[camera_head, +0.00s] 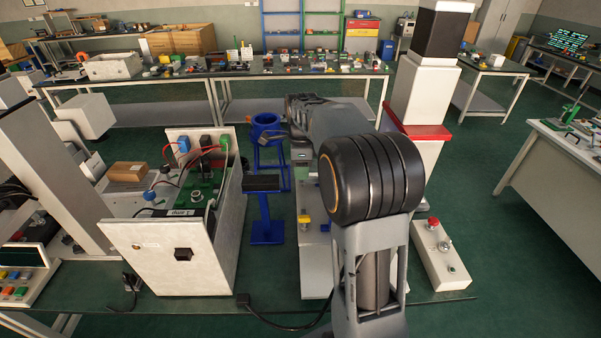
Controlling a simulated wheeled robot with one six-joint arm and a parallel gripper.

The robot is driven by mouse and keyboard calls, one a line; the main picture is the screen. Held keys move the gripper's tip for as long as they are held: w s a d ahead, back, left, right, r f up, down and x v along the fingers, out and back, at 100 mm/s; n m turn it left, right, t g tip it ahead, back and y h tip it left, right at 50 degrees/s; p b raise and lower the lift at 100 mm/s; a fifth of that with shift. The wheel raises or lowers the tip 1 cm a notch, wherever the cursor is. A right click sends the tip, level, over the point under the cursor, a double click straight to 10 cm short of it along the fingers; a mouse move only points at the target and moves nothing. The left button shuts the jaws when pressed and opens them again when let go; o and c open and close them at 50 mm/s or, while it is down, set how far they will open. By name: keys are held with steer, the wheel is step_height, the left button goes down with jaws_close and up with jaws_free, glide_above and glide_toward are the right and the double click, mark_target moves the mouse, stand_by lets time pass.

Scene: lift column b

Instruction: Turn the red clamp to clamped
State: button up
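A red collar (430,132) wraps the white column right of my arm and sticks out toward the left; it is the only red clamp-like part I can make out. Its left part is partly hidden behind my arm, and I cannot tell its turn position. My arm stands in the front middle and reaches away from the camera. My gripper (301,155) seems to be at the arm's far end, left of the column and apart from the collar. Its fingers are too small and covered to tell whether they are open or shut.
A white box with wiring (165,255) stands at the left on the green bench. A blue stand (267,230) is behind it. A white control box with a red button (445,262) lies at the right. Cluttered tables (225,73) line the back. Green floor is clear at the right.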

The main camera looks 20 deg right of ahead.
steer(key=shift+r+p, duration=2.45)
steer(key=shift+r, duration=0.65)
